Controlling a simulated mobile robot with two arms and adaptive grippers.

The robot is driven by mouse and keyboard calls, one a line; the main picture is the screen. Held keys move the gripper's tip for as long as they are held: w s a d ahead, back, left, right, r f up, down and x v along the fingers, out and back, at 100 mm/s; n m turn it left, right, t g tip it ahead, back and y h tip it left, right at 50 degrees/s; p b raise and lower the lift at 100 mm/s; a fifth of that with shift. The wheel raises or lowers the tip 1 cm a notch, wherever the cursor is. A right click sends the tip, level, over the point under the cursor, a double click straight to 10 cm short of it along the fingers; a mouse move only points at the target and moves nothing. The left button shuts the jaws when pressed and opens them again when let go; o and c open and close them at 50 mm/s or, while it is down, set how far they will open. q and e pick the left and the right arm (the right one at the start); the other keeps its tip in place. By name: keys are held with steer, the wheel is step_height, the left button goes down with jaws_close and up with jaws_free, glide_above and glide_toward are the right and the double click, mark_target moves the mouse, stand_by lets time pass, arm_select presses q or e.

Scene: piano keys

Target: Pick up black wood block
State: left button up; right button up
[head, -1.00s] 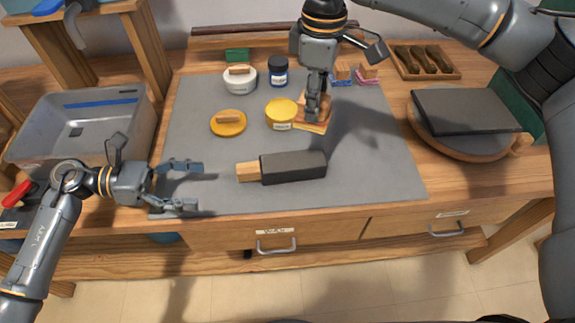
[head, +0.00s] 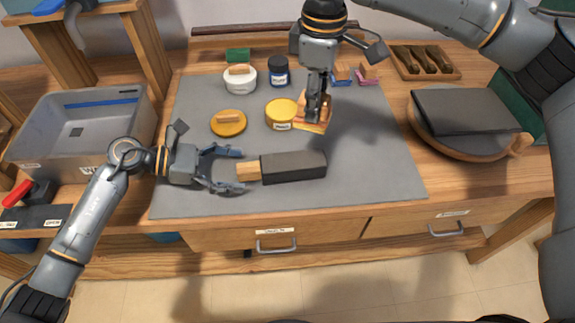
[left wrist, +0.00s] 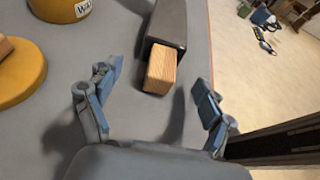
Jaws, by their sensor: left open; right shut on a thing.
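The black wood block (head: 294,167) lies on the grey mat, with a bare wood end (head: 248,172) pointing left. My left gripper (head: 231,170) is open at that bare end, its fingers pointing right. In the left wrist view the wood end (left wrist: 160,70) sits ahead and between the spread fingers of the left gripper (left wrist: 153,100), with the dark body (left wrist: 168,22) behind it. No contact shows. My right gripper (head: 318,112) points down at the back of the mat, shut on a small yellow-orange piece (head: 313,127), partly hidden by the fingers.
The grey mat (head: 200,190) is clear in front of the block. Yellow round pieces (head: 229,123), a labelled yellow tin (head: 281,113), a white tin (head: 239,80) and a blue jar (head: 279,72) stand behind. A grey bin (head: 140,130) is at left, a dark slab (head: 465,110) at right.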

mark_target(254, 171)
arm_select(q)
steer(key=x, duration=0.5)
steer(key=shift+a, duration=0.1)
steer(key=shift+c, duration=0.2)
steer(key=shift+r, duration=0.1)
steer(key=c, duration=1.3)
step_height(254, 171, up, 10)
steer(key=shift+c, duration=0.2)
steer(key=shift+f, duration=4.75)
steer(key=shift+f, duration=0.3)
